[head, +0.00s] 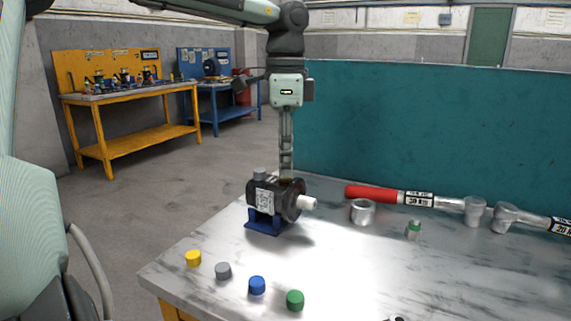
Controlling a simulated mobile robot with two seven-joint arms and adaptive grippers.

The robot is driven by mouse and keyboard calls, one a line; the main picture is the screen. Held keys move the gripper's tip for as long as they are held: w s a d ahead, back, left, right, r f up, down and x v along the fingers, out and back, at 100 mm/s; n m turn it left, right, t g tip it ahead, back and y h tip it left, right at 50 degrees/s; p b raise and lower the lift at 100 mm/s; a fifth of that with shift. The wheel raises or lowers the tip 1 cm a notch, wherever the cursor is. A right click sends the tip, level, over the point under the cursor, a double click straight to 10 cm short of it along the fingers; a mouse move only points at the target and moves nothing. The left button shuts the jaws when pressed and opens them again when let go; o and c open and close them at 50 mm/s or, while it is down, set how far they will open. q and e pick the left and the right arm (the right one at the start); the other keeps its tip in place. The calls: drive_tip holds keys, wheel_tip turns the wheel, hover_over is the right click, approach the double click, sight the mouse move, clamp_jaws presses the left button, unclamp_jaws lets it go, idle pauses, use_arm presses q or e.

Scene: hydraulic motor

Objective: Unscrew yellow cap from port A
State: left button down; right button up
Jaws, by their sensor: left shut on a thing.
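The hydraulic motor (264,196) is a dark body with a white label and a white shaft end pointing right. It sits in a blue cradle (263,225) on the table. My left gripper (286,175) points straight down at the top of the motor, its fingers shut. A small yellowish piece at the fingertips appears to be the yellow cap on the motor; the fingers mostly hide it. A grey cap (260,174) stands on the motor's top, left of the fingers. Another yellow cap (193,258) lies on the table at the front left. My right gripper is not in view.
Grey (223,270), blue (257,285) and green (295,299) caps stand along the table's front left. A metal ring (362,211), a small green-banded part (413,230) and a red-handled tool (402,197) lie to the right. Table (345,270) between is clear. A teal partition (430,130) stands behind.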

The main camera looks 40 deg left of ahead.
use_arm(q)
drive_tip(key=shift+f+n+b, duration=0.1)
drive_tip(key=shift+n+b, duration=0.5)
drive_tip(key=shift+n, duration=0.7)
drive_tip(key=c, duration=1.6)
unclamp_jaws()
drive_tip(key=shift+c, duration=0.2)
drive_tip(key=shift+b, duration=0.3)
